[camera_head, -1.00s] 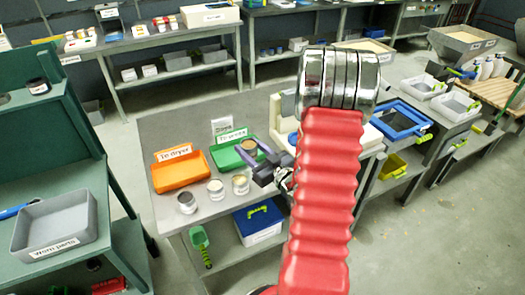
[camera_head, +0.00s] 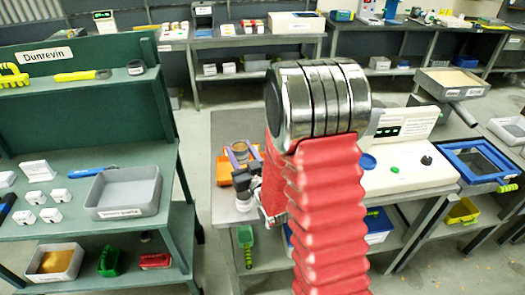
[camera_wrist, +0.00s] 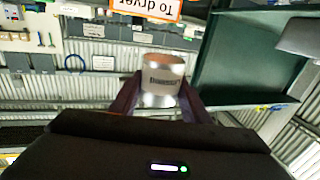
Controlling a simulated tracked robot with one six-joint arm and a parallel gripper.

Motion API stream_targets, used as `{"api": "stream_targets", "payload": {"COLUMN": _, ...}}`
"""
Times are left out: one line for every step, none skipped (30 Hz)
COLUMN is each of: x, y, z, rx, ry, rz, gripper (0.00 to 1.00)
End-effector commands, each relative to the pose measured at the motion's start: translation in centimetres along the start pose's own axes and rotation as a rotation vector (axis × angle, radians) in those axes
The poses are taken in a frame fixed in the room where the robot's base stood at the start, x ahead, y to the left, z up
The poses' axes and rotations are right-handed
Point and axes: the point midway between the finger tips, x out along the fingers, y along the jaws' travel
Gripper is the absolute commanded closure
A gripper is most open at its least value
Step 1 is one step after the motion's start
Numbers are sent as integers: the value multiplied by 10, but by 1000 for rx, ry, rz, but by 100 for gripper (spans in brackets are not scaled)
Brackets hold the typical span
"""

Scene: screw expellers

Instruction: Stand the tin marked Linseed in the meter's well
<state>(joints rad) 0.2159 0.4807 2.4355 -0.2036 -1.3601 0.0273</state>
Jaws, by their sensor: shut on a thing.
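My gripper (camera_head: 243,160) is shut on a tin (camera_head: 240,147) and holds it above the left end of the middle bench. In the wrist view the tin (camera_wrist: 162,80) is silvery with an open top and sits between the two purple fingers (camera_wrist: 160,100). It has a dark-lettered label that I cannot read for certain. The white meter (camera_head: 410,165) stands on the bench to the right of my arm, apart from the tin. A round blue part (camera_head: 367,162) shows at its left; I cannot tell whether this is the well.
An orange tray (camera_head: 224,165) lies beside my gripper, partly hidden. A green shelf unit with a grey tray (camera_head: 128,192) is to the left. A blue-framed screen (camera_head: 480,160) is right of the meter.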

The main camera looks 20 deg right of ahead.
Motion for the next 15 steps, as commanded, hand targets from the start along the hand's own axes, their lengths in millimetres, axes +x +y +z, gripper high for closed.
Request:
{"api": "stream_targets", "payload": {"x": 2, "y": -16, "z": -2, "rx": 2, "ry": 0, "rz": -10, "gripper": 81}}
{"api": "stream_targets", "payload": {"x": 3, "y": -24, "z": -2, "rx": 3, "ry": -1, "rz": -11, "gripper": 81}}
{"api": "stream_targets", "payload": {"x": 4, "y": -33, "z": -3, "rx": 6, "ry": -2, "rz": -13, "gripper": 81}}
{"api": "stream_targets", "payload": {"x": 5, "y": -40, "z": -3, "rx": 7, "ry": -3, "rz": -14, "gripper": 81}}
{"api": "stream_targets", "payload": {"x": 5, "y": -46, "z": -4, "rx": 9, "ry": -4, "rz": -16, "gripper": 81}}
{"api": "stream_targets", "payload": {"x": 6, "y": -54, "z": -4, "rx": 11, "ry": -5, "rz": -17, "gripper": 81}}
{"api": "stream_targets", "payload": {"x": 6, "y": -60, "z": -5, "rx": 13, "ry": -6, "rz": -17, "gripper": 81}}
{"api": "stream_targets", "payload": {"x": 6, "y": -64, "z": -5, "rx": 14, "ry": -7, "rz": -18, "gripper": 81}}
{"api": "stream_targets", "payload": {"x": 6, "y": -69, "z": -6, "rx": 15, "ry": -7, "rz": -18, "gripper": 81}}
{"api": "stream_targets", "payload": {"x": 6, "y": -73, "z": -6, "rx": 16, "ry": -8, "rz": -19, "gripper": 81}}
{"api": "stream_targets", "payload": {"x": 6, "y": -75, "z": -6, "rx": 17, "ry": -8, "rz": -18, "gripper": 81}}
{"api": "stream_targets", "payload": {"x": 6, "y": -77, "z": -6, "rx": 18, "ry": -9, "rz": -18, "gripper": 81}}
{"api": "stream_targets", "payload": {"x": 6, "y": -78, "z": -6, "rx": 18, "ry": -9, "rz": -18, "gripper": 81}}
{"api": "stream_targets", "payload": {"x": 6, "y": -79, "z": -6, "rx": 18, "ry": -9, "rz": -18, "gripper": 81}}
{"api": "stream_targets", "payload": {"x": 6, "y": -80, "z": -6, "rx": 18, "ry": -9, "rz": -17, "gripper": 81}}
